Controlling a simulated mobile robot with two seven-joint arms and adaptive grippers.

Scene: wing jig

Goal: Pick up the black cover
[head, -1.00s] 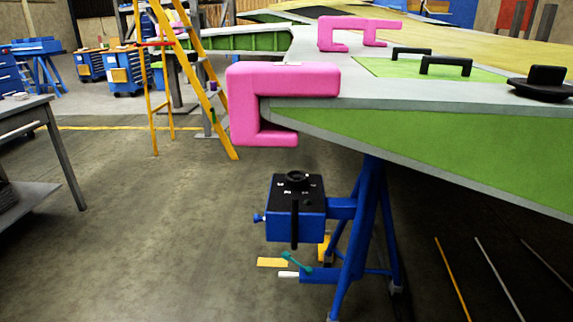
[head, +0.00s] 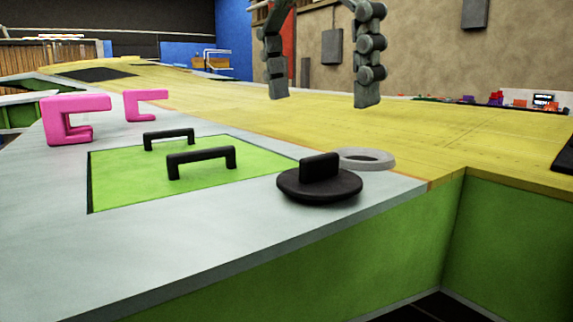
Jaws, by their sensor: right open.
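The black cover (head: 319,184) is a round disc with an upright block handle on top. It lies on the grey wing surface (head: 230,238) near the front edge, right of the green panel. My right gripper (head: 324,96) hangs at the top of the head view, its two grey fingers wide apart and nothing between them. It is above and apart from the cover. My left gripper does not show.
A grey ring (head: 366,159) lies just behind the cover. The green panel (head: 205,186) carries two black handles (head: 201,161). Pink clamps (head: 75,120) stand at the left. The yellow surface (head: 420,142) behind is mostly clear, with small items along its far edge.

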